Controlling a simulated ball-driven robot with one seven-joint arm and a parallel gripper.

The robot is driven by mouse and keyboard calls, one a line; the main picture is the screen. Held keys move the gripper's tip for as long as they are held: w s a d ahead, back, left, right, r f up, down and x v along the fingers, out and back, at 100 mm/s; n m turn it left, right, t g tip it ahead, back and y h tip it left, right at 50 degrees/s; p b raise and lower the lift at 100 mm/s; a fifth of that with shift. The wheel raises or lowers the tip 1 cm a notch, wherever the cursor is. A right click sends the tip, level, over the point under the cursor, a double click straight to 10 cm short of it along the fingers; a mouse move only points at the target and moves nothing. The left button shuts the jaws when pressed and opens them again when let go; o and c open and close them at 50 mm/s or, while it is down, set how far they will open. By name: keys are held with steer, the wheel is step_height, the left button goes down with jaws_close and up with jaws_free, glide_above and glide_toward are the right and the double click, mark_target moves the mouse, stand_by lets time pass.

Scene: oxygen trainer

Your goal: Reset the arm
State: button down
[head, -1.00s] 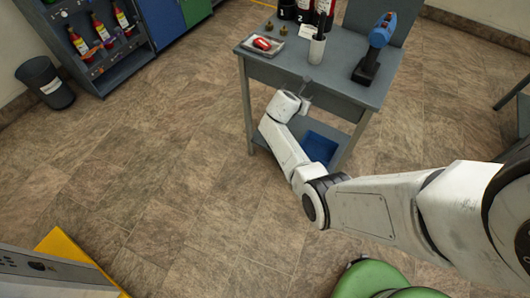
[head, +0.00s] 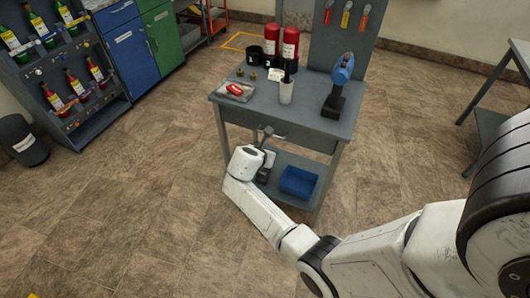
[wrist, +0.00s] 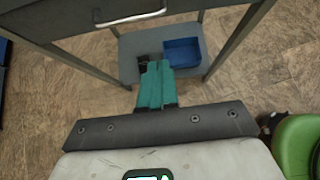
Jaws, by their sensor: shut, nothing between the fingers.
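My white arm reaches from the lower right of the head view toward the front of a grey workbench (head: 312,128). My gripper (head: 267,132) is small there, in front of the bench's drawer front and below the top's edge. In the wrist view my gripper (wrist: 158,66) shows two teal fingers lying together, with nothing between them. Beyond the fingers are the bench's lower shelf (wrist: 137,45), a blue bin (wrist: 182,51) and a small dark object (wrist: 143,62). I cannot tell whether the gripper touches the bench.
On the bench top are a tray (head: 222,95) with a red item, a cup (head: 286,92), a drill (head: 339,88) and red cylinders (head: 290,46). A bottle rack (head: 50,70), cabinets (head: 125,50) and a dark bin (head: 22,140) stand left. Floor between is clear.

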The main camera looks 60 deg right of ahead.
steer(key=shift+v, duration=1.35)
steer(key=s+a+r+m+y, duration=0.1)
steer(key=s+a+m+y, duration=0.2)
steer(key=s+a+m, duration=0.2)
steer(key=s+a+r+m+y, duration=0.1)
steer(key=s+a+m+y, duration=0.2)
steer(key=a, duration=0.9)
steer(key=s+a+r+m+y, duration=0.1)
steer(key=s+a+m+y, duration=0.2)
steer(key=s+a+m, duration=0.6)
steer(key=shift+s+a+m+t+y, duration=0.2)
steer(key=shift+s+m+t+y, duration=0.15)
steer(key=shift+m, duration=0.75)
steer(key=shift+w, duration=0.1)
